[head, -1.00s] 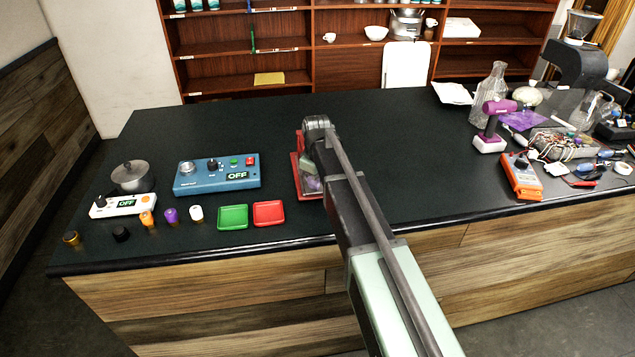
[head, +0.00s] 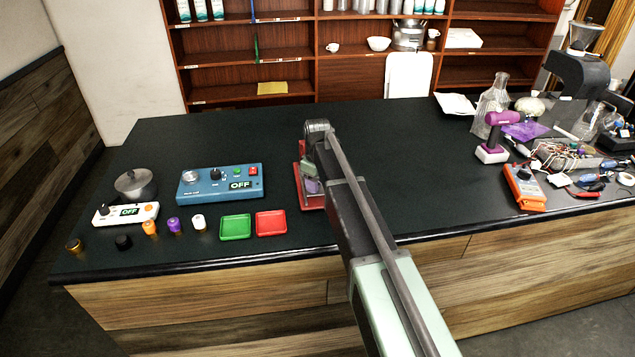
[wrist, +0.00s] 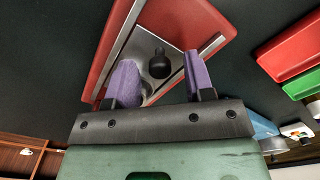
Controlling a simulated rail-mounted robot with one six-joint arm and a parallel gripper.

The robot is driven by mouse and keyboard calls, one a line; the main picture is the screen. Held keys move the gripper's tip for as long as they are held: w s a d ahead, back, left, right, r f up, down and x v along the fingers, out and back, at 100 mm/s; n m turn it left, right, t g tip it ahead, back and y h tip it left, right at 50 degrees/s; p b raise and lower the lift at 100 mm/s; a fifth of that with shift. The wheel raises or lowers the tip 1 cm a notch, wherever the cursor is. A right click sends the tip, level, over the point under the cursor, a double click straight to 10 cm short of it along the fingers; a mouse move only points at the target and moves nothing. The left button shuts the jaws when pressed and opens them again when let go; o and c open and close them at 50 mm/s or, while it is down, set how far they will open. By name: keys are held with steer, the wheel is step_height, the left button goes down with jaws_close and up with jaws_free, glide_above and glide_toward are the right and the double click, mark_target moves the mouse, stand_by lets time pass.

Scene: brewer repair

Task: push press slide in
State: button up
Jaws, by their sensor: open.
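The press is a red unit (head: 315,203) on the counter, mostly hidden behind my arm in the head view. In the wrist view its red body (wrist: 189,15) frames a metal slide (wrist: 141,46) with a round black knob (wrist: 160,66). My gripper (wrist: 160,76) is open, with one purple fingertip to each side of the knob in the picture. The fingers look empty. I cannot tell whether they touch the knob or the slide. In the head view my gripper is mostly hidden by my arm.
Left of the press are red (head: 271,223) and green (head: 235,227) trays, a blue control box (head: 220,183), a white scale-like box (head: 126,214) with a pot, and several small knobs. The counter behind is clear.

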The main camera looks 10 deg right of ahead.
step_height(320, 180, up, 11)
steer(key=p, duration=1)
steer(key=shift+f, duration=0.2)
